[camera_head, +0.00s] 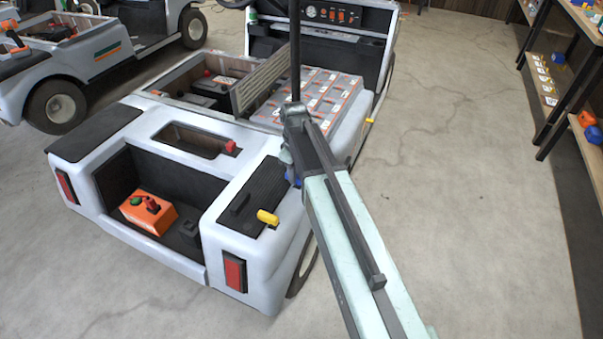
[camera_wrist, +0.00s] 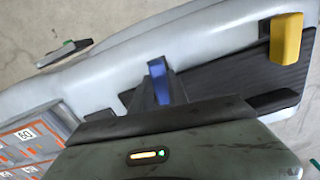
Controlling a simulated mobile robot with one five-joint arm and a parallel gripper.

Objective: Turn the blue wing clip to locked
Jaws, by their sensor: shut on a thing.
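The blue wing clip (camera_wrist: 158,70) stands at the edge of the black ribbed panel (camera_wrist: 215,80) on the white cart body, in the wrist view. In the head view only a sliver of the blue clip (camera_head: 293,178) shows below my gripper (camera_head: 287,158). My gripper is over the cart's rear right corner, shut on the blue clip. In the wrist view its dark housing fills the bottom and hides the clip's lower part. I cannot tell from these views how far the clip is turned.
A yellow clip (camera_head: 268,217) sits at the panel's near end. An orange box (camera_head: 148,212) lies in the cart's rear recess. Battery blocks (camera_head: 320,95) lie farther forward. Shelves (camera_head: 560,75) stand at the right, with clear floor between.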

